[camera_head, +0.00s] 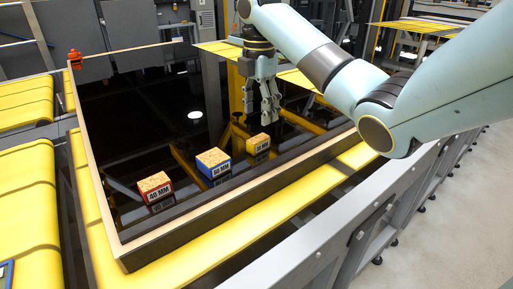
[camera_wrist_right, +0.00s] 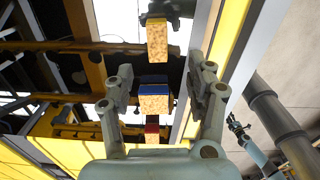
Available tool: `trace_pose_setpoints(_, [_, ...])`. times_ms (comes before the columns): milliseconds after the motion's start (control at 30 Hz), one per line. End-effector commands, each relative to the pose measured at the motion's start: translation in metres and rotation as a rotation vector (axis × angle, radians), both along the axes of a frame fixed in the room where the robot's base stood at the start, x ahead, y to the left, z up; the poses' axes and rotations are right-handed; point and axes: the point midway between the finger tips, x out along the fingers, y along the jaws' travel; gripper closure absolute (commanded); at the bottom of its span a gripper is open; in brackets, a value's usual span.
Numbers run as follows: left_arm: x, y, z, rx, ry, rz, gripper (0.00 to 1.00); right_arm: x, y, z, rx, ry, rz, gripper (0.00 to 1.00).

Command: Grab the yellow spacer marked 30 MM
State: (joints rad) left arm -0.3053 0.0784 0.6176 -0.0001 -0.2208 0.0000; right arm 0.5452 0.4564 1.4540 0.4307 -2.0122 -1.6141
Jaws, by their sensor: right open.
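The yellow spacer (camera_head: 258,143) with a speckled tan top is the rightmost of three blocks in the head view. It shows at top centre in the right wrist view (camera_wrist_right: 157,40), beyond my fingertips. My right gripper (camera_head: 262,112) points down, open and empty, above and apart from the yellow spacer. Its two spread fingers also show in the right wrist view (camera_wrist_right: 165,78). A light-blue arm that looks like my left one shows small at lower right there, with its gripper (camera_wrist_right: 236,124) too small to read.
The blue-sided 60 MM block (camera_head: 213,162) and the red-sided 40 MM block (camera_head: 155,187) stand to the left in a row. A raised wooden frame edge (camera_head: 210,213) runs in front of them. A grey rail (camera_head: 350,220) is nearer.

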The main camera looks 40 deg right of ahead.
Motion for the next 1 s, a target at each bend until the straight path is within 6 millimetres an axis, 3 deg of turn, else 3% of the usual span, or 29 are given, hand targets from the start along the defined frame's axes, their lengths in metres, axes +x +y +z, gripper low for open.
trace_pose_setpoints(33, [-0.006, 0.0, -0.015, 0.0, 0.009, 0.001, 0.6, 0.0, 0.0, -0.015, 0.0, 0.0, 0.0, 0.44])
trace_pose_setpoints(167, [-0.01, 0.0, -0.007, 0.0, 0.016, 0.001, 0.6, 0.0, 0.0, -0.03, 0.0, 0.002, -0.002, 0.44])
trace_pose_setpoints(533, [0.014, 0.001, 0.01, 0.001, -0.021, -0.001, 0.6, 0.001, -0.002, -0.078, 0.0, 0.001, -0.003, 0.44])
trace_pose_setpoints(867, [0.009, 0.001, 0.009, 0.001, -0.013, -0.001, 0.6, 0.001, -0.002, -0.088, -0.001, -0.002, -0.002, 0.44])
trace_pose_setpoints(1000, [0.006, 0.001, 0.009, 0.001, -0.008, -0.001, 0.6, 0.001, -0.002, -0.088, -0.002, -0.002, -0.002, 0.63])
